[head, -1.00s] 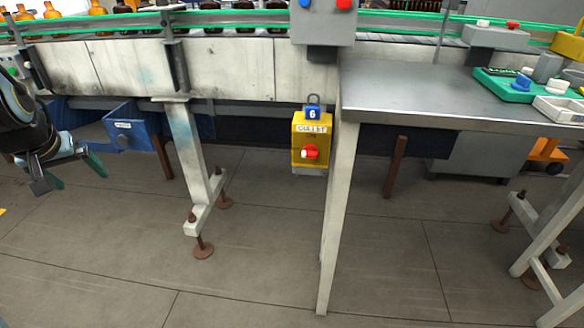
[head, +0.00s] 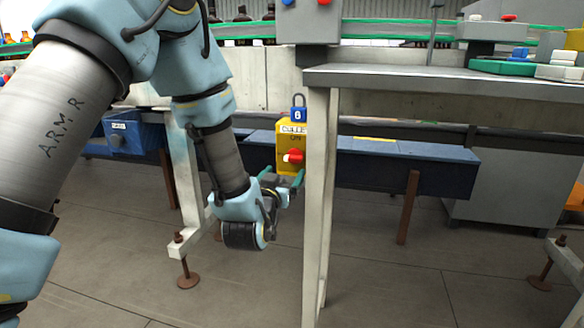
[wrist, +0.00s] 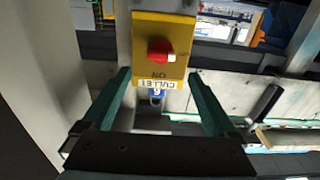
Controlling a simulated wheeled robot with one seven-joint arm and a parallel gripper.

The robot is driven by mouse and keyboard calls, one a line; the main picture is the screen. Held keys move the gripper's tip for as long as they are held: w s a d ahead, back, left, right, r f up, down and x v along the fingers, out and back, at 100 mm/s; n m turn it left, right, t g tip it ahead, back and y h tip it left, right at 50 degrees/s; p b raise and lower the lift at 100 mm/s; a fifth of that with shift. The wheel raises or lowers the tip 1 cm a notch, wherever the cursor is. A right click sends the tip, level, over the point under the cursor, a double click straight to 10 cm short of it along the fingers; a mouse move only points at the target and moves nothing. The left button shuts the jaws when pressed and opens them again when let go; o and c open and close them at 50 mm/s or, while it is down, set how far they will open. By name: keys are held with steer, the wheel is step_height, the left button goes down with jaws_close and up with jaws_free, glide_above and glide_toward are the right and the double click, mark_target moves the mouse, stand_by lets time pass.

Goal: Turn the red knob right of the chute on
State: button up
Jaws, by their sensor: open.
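The red knob (head: 295,155) sits on the front of a yellow box (head: 284,137) labelled CULLET, left of a pale table leg. Its white mark points left in the head view; the word ON is above it. In the upside-down wrist view the red knob (wrist: 157,51) is on the yellow box (wrist: 175,26), with the mark at right. My gripper (head: 282,177) is open and empty just in front of and below the knob. In the wrist view my gripper (wrist: 159,77) has one finger on each side of the box's label, apart from the knob. I cannot tell which part is the chute.
A blue padlock (head: 298,115) marked 6 is on top of the box. The pale table leg (head: 317,220) stands close right of my gripper. A long blue trough (head: 400,170) runs behind it. A grey metal table (head: 400,78) is above right. The floor below is open.

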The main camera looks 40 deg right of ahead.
mark_target(292, 160)
steer(key=x, duration=0.9)
steer(key=shift+a, duration=0.1)
steer(key=shift+c, duration=0.2)
steer(key=c, duration=1.3)
